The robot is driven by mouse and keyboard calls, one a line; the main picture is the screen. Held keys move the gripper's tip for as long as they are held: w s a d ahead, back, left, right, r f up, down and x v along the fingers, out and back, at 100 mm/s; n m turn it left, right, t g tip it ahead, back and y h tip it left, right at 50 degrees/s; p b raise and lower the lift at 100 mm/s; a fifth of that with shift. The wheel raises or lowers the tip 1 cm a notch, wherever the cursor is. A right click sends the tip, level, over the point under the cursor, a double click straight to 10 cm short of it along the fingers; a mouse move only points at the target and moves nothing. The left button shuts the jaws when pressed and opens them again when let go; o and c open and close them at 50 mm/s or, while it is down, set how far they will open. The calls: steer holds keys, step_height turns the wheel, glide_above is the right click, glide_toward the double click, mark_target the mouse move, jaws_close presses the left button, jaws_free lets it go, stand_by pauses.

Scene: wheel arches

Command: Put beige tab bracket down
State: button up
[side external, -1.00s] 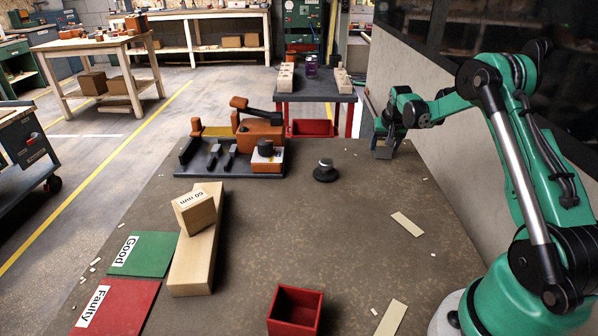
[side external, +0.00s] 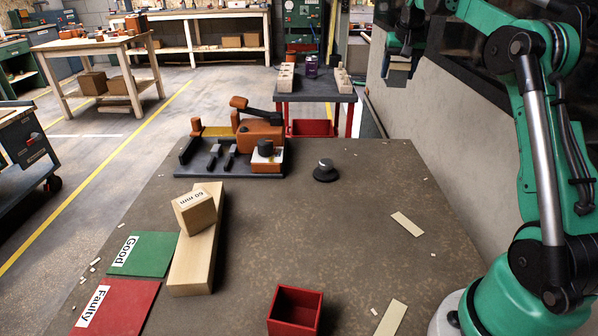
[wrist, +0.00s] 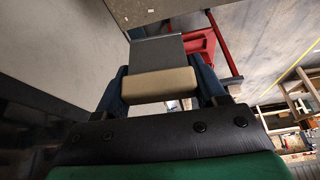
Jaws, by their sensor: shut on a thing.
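My gripper (side external: 400,60) is raised high at the upper right of the side external view, beside the wall and well above the bench. In the wrist view its two dark fingers (wrist: 161,86) are shut on the beige tab bracket (wrist: 158,86), one on each side of it. A flat grey plate-like part (wrist: 158,52) extends beyond the beige block. The bracket is small in the side external view (side external: 397,68), and its underside detail is hard to make out there. A green mat marked Good (side external: 152,256) and a red mat marked Faulty (side external: 128,306) lie empty at the left.
A wooden beam (side external: 190,270) with a 60 mm block (side external: 196,211) stands right of the mats. An open red box (side external: 296,312) is at the front. An orange fixture (side external: 262,132) and a dark knob (side external: 325,172) stand at the back. The bench's middle is mostly clear.

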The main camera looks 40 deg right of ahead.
steer(key=shift+s+a+r, duration=0.15)
steer(key=shift+s+r, duration=0.1)
steer(key=shift+r, duration=0.05)
steer(key=s+a+n, duration=0.1)
steer(key=s+a, duration=0.7)
steer(key=s, duration=0.3)
step_height(320, 180, down, 20)
steer(key=shift+s+a+r, duration=0.1)
steer(key=shift+a, duration=0.05)
steer(key=o, duration=1.4)
steer(key=shift+f, duration=0.2)
steer(key=shift+c, duration=0.2)
